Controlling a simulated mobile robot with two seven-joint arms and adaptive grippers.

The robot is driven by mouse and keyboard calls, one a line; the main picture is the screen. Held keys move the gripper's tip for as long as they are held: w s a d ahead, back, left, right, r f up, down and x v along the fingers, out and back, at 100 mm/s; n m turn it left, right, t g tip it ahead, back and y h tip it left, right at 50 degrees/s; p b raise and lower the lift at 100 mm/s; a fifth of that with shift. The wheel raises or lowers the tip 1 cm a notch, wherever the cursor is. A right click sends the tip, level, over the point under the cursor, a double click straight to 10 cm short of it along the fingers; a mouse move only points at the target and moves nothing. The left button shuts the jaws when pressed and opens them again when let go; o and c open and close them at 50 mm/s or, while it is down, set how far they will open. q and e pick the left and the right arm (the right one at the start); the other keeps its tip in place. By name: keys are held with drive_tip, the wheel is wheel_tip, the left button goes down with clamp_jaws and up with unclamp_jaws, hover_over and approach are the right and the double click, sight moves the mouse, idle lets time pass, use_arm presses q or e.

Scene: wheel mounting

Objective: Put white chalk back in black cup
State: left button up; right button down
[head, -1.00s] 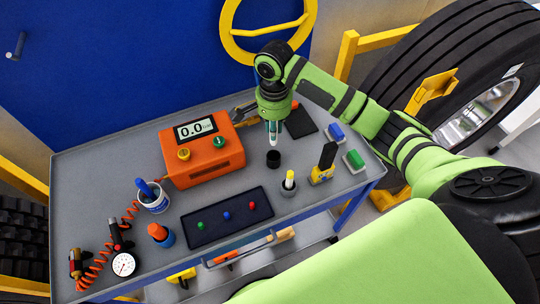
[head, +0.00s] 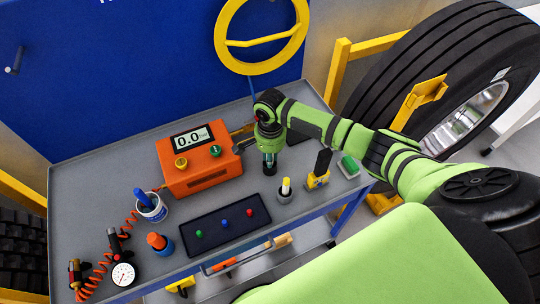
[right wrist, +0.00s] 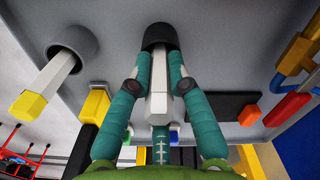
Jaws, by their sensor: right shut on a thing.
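My right gripper (head: 269,158) points down over the grey bench top and shows in the right wrist view (right wrist: 158,82). Its teal fingers are shut on the white chalk (right wrist: 158,103), a pale six-sided stick between them. The black cup (right wrist: 160,36) is straight beyond the fingertips in the right wrist view. The far end of the chalk lines up with the cup's mouth; I cannot tell how deep it is inside. In the head view the gripper mostly hides the cup and chalk. My left gripper is not in view.
A grey cup (head: 284,197) with a yellow chalk (head: 286,186) stands close by. Also near are a yellow-and-black item (head: 319,170), a green block (head: 349,166), an orange gauge box (head: 200,160) and a dark tray (head: 226,224) with coloured pins.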

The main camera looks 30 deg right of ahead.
drive_tip(key=c, duration=1.2)
unclamp_jaws()
drive_tip(key=shift+f, duration=0.1)
drive_tip(key=shift+o, duration=0.2)
wheel_tip(320, 180, up, 12)
drive_tip(key=shift+d+r+b, duration=0.1)
drive_tip(key=shift+b, duration=0.55)
